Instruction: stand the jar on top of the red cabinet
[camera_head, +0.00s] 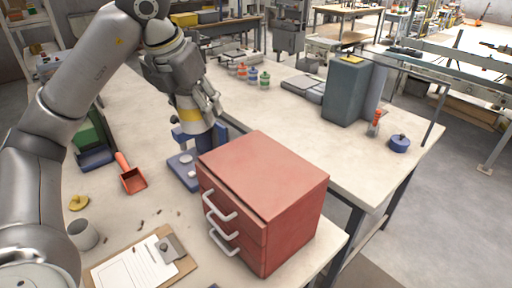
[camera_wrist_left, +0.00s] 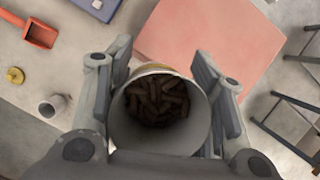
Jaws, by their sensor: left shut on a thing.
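The jar (camera_head: 188,116) is pale with a yellow band, and my left gripper (camera_head: 190,98) is shut around it. In the left wrist view I look down into the jar's open mouth (camera_wrist_left: 160,135). Brown pellets lie inside, between the two fingers of the gripper (camera_wrist_left: 163,72). The red cabinet (camera_head: 265,172) stands on the bench with a bare, flat top and white handles on its front. In the head view the jar is up and to the left of the cabinet top, apart from it. The cabinet's red top (camera_wrist_left: 205,35) also shows beyond the jar in the wrist view. My right gripper is out of view.
A blue device (camera_head: 186,170) stands just left of the cabinet. A red scoop (camera_head: 130,178), a grey cup (camera_head: 82,234) and a clipboard (camera_head: 138,262) lie further left, with loose pellets nearby. A grey-green box (camera_head: 345,90) stands behind on the bench.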

